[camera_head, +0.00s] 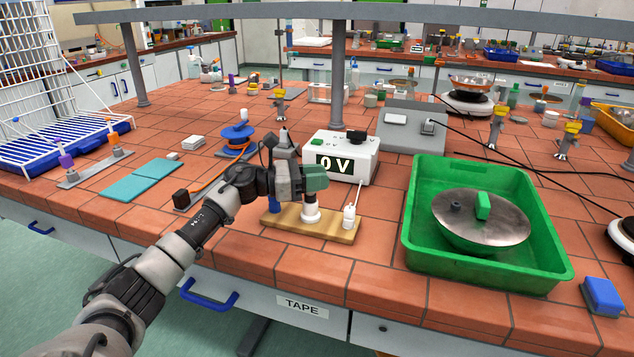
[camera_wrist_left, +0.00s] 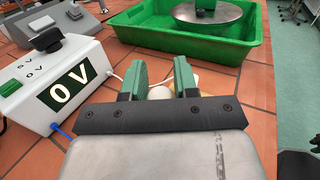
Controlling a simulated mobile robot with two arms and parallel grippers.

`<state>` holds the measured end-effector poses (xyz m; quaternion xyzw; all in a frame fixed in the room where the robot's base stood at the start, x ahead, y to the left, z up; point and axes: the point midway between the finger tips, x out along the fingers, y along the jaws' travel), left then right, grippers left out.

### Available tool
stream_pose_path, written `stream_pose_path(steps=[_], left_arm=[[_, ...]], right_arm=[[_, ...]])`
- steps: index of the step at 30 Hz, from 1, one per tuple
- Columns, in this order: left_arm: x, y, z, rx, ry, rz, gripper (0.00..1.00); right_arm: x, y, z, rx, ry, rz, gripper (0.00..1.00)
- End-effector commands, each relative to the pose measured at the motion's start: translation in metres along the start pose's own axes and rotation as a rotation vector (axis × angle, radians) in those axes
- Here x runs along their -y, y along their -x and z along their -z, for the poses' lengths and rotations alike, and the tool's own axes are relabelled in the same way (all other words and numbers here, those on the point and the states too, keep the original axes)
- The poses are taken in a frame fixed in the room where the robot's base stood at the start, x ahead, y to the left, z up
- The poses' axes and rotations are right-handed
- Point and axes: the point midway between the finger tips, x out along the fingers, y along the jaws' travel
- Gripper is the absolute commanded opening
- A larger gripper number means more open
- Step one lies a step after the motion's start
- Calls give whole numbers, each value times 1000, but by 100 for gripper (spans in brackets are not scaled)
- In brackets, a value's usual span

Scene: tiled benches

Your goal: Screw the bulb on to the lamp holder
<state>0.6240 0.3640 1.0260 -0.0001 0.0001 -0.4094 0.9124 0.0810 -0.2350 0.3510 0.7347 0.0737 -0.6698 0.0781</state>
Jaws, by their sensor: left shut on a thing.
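The lamp holder (camera_head: 310,215) is a white round fitting on a wooden board (camera_head: 340,233) near the bench's front. My left gripper (camera_head: 313,180), with green fingers, points down directly above it and is shut on the bulb. In the left wrist view the left gripper (camera_wrist_left: 160,82) has a pale rounded piece of the bulb (camera_wrist_left: 160,92) between its green fingers. The fingers hide most of the bulb, so I cannot tell whether its base touches the holder.
A white meter reading 0 V (camera_head: 341,158) stands just behind the board; it also shows in the left wrist view (camera_wrist_left: 62,82). A green tray (camera_head: 415,215) holding a metal dish (camera_head: 475,232) is to the right. A white terminal (camera_head: 349,216) sits on the board's right end.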

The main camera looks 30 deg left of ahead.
Motion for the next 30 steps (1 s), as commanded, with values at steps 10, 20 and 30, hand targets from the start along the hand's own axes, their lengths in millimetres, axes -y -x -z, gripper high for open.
stream_pose_path(steps=[10, 20, 30], left_arm=[[3, 1, 8, 2, -1, 257, 1], [6, 1, 2, -2, 2, 348, 1], [6, 1, 3, -1, 1, 370, 1]], right_arm=[[1, -59, -5, 0, 0, 0, 43], [-1, -54, 21, -14, -3, -2, 43], [0, -54, 30, -19, -5, -1, 43]])
